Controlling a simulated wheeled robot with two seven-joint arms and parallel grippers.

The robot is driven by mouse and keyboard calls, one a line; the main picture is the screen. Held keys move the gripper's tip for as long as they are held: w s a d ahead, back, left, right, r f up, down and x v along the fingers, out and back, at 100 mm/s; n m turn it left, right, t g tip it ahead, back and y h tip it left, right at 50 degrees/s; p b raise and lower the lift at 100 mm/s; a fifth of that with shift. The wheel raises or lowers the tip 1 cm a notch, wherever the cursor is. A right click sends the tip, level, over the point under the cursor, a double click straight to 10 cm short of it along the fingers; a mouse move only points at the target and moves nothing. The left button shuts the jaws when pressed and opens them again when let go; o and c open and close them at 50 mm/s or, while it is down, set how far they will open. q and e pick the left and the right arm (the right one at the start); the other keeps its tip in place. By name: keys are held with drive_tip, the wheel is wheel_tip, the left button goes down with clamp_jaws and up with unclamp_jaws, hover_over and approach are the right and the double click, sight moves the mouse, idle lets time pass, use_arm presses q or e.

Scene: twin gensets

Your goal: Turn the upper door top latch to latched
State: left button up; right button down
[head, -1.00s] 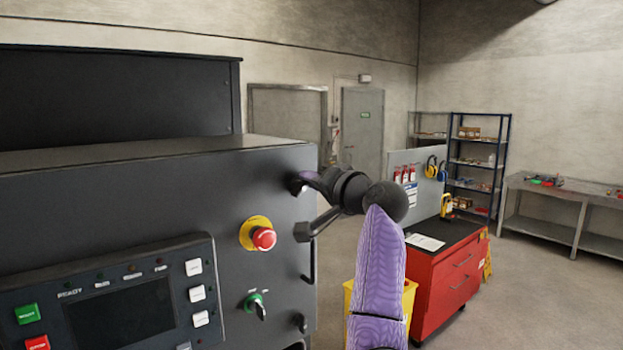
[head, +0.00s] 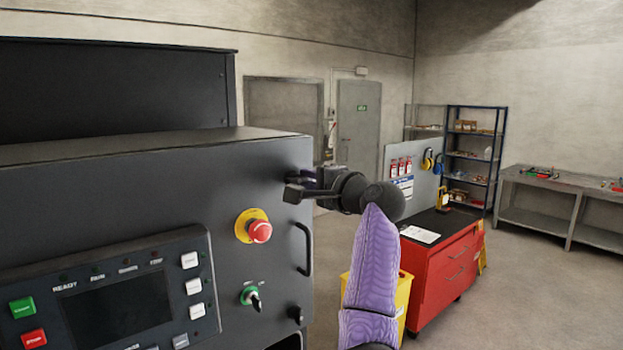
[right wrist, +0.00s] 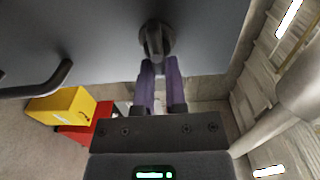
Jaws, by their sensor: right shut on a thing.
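The upper door (head: 205,215) is the dark grey panel with the controls, seen from the front left. Its top latch (right wrist: 154,38) is a dark round knob with a narrow grip, clear in the right wrist view. In the head view the latch is mostly hidden behind my right gripper (head: 306,186) at the door's upper right corner. In the right wrist view the purple fingers (right wrist: 160,72) are shut on the latch's grip. My left gripper is not in view.
A red emergency stop (head: 259,231), a key switch (head: 252,297), a door handle (head: 306,250) and a lower latch (head: 295,314) are close by. A red tool cabinet (head: 440,265) and a yellow bin (head: 405,300) stand beyond. Floor is open to the right.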

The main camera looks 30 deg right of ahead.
drive_tip(key=shift+w+a+f, duration=0.1)
drive_tip(key=shift+f, duration=0.1)
idle(0.3)
drive_tip(key=c, duration=0.9)
unclamp_jaws()
drive_tip(key=shift+o, duration=1.1)
drive_tip(key=shift+w, duration=0.1)
drive_tip(key=shift+a+r, duration=0.1)
drive_tip(key=shift+a, duration=0.05)
drive_tip(key=shift+s+d, duration=0.2)
drive_tip(key=shift+s, duration=0.15)
drive_tip(key=s+b, duration=0.5)
drive_tip(key=s, duration=0.4)
drive_tip(key=shift+d, duration=0.2)
drive_tip(key=shift+s, duration=0.1)
